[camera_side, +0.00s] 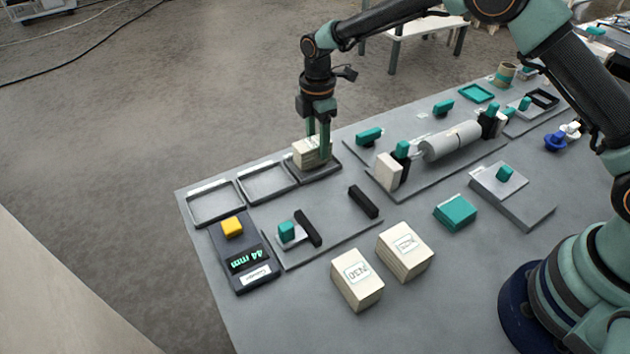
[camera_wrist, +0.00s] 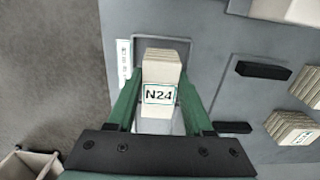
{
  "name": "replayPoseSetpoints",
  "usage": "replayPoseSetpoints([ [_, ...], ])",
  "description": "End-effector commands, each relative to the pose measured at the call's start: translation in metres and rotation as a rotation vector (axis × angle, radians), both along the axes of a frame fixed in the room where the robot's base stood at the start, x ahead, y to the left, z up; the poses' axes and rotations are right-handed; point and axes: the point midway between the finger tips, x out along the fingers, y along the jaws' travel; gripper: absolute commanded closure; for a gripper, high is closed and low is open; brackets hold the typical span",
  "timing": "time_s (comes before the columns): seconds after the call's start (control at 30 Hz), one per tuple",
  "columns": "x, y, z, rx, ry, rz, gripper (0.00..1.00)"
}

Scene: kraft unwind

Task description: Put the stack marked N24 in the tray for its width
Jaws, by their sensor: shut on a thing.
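The cream stack marked N24 (camera_wrist: 160,72) is between the green fingers of my gripper (camera_wrist: 160,104); its label faces the wrist camera. In the side view, my gripper (camera_side: 318,152) is shut on the stack (camera_side: 306,155) at the rightmost of three dark trays (camera_side: 330,170). The stack is upright and low, within or just over that tray; I cannot tell whether it touches the floor. The middle tray (camera_side: 268,194) and the left tray (camera_side: 216,220) are empty. A gauge with a yellow block (camera_side: 232,226) has a green display (camera_side: 246,260) reading 44 mm.
Two other labelled cream stacks (camera_side: 358,279) (camera_side: 404,251) stand at the table's front. A fixture with a grey roll (camera_side: 452,142) and a pale block (camera_side: 389,172) lies right of the trays. A black bar (camera_side: 363,201) lies in front of them.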

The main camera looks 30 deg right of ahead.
Motion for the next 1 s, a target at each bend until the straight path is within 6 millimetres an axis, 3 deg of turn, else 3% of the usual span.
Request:
replayPoseSetpoints([
  [1.0,-0.0001,0.0000,-0.0085,0.000,0.000,0.000,1.00],
])
